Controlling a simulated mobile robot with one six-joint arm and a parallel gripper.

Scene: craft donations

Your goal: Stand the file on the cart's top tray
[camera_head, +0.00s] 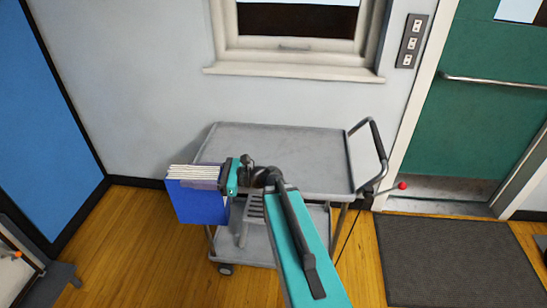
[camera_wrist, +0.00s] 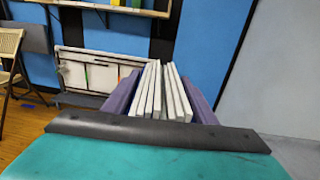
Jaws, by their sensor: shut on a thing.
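The file is a blue box file (camera_head: 200,206) with several white sheets or folders standing in its open top. My gripper (camera_head: 228,178) is shut on it at its right side and holds it upright off the floor, at the front left of the cart. The cart's grey top tray (camera_head: 290,150) looks empty. My arm hides part of its front edge. I cannot tell whether the file touches the cart.
The cart's lower shelf (camera_head: 258,246) is partly hidden by my arm. A push handle (camera_head: 378,142) rises at the cart's right end. A wall with a window sill (camera_head: 295,75) stands behind. A dark mat (camera_head: 450,260) lies before the green door (camera_head: 480,120).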

